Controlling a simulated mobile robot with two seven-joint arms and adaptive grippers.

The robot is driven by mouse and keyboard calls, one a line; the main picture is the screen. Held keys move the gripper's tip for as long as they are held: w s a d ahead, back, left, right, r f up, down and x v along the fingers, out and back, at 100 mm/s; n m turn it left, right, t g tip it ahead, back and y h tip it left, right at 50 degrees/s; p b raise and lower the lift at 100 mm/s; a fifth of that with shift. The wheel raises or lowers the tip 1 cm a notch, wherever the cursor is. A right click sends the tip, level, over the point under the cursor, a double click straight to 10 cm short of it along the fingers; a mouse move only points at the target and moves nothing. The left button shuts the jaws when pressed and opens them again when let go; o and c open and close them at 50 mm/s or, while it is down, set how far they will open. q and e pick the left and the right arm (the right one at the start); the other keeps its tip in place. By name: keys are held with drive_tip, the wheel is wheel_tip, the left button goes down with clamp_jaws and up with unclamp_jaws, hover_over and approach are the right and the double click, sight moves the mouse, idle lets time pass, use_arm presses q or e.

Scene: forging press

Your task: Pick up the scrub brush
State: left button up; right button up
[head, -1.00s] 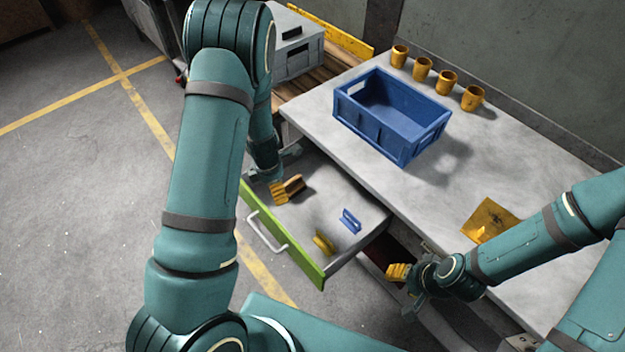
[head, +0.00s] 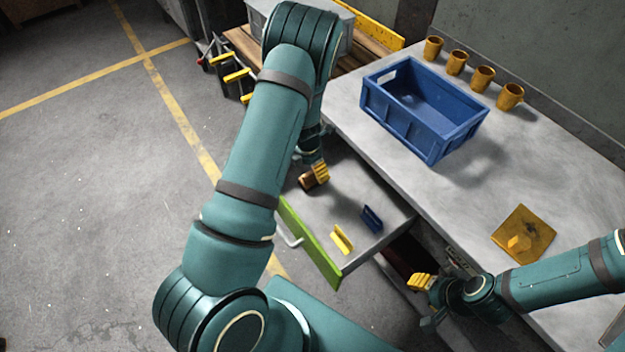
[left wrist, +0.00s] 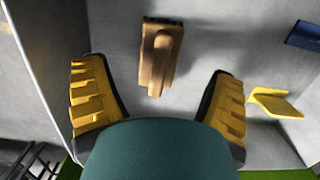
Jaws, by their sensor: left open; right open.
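The scrub brush (head: 307,184), a brown wooden block, lies in the open drawer near its left end. In the left wrist view the brush (left wrist: 160,60) lies ahead, between the lines of the two yellow fingers. My left gripper (left wrist: 158,78) is open and empty, with a finger to each side of the brush and no contact visible. In the head view my left gripper (head: 318,172) is right at the brush and partly hides it. My right gripper (head: 425,299) is open and empty, in front of the workbench.
The drawer (head: 318,248) has a green front and also holds a yellow piece (head: 341,240) and a blue piece (head: 371,218). On the bench (head: 450,205) stand a blue crate (head: 425,140), several orange cups (head: 482,78) and a yellow plate (head: 523,234).

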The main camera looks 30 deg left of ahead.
sight(313, 177)
use_arm(q)
drive_tip(key=shift+w+f+b, duration=0.1)
drive_tip(key=shift+f+b, duration=0.9)
drive_tip(key=shift+f, duration=1.75)
drive_tip(key=shift+r, duration=0.1)
drive_tip(key=c, duration=1.4)
